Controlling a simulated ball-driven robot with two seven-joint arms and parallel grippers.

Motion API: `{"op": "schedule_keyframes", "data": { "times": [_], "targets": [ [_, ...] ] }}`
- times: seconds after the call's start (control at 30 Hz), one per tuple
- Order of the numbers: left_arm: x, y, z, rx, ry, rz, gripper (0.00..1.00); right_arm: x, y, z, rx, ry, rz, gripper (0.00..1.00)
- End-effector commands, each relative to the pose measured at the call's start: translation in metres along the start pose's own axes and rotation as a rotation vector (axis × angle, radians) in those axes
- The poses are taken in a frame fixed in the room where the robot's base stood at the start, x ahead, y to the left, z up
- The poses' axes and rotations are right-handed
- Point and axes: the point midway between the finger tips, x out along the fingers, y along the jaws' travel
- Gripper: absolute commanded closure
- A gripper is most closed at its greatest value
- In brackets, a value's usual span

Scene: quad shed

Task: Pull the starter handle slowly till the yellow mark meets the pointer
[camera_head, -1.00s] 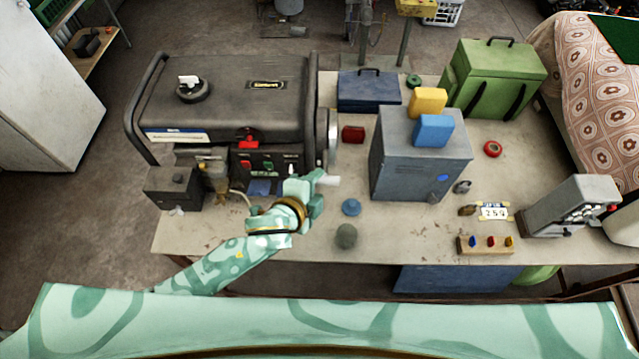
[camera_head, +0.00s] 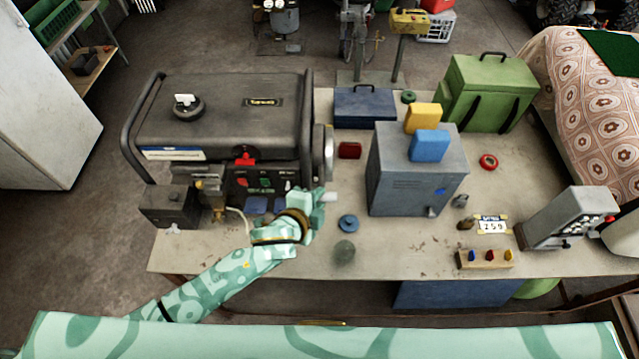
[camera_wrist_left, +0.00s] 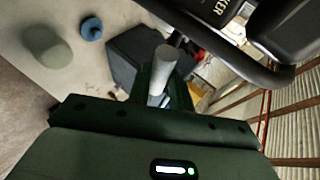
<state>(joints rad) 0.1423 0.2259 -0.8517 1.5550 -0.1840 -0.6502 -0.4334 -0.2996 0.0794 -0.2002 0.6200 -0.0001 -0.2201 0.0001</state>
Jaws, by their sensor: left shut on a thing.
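The dark generator (camera_head: 225,115) stands on the left of the bench with its round starter housing (camera_head: 322,152) on its right end. My left gripper (camera_head: 322,197) is in front of that end, low beside the control panel. It is shut on the pale starter handle (camera_head: 331,197), whose end sticks out to the right. In the left wrist view the handle (camera_wrist_left: 163,65) stands between the dark fingers. The cord, the yellow mark and the pointer cannot be made out. My right gripper is out of view.
A blue knob-like piece (camera_head: 348,223) and a grey-green rounded thing (camera_head: 344,250) lie just right of my left gripper. A grey metal box (camera_head: 405,185) with yellow and blue blocks on top stands further right.

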Motion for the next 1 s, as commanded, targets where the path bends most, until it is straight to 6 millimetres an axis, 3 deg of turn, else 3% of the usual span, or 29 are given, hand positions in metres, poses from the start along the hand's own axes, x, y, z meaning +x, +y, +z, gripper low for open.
{"op": "schedule_keyframes", "data": {
  "times": [1.0],
  "targets": [
    [-0.032,0.010,-0.013,0.000,0.000,0.005,1.00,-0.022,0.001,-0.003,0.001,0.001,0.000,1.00]
  ]
}}
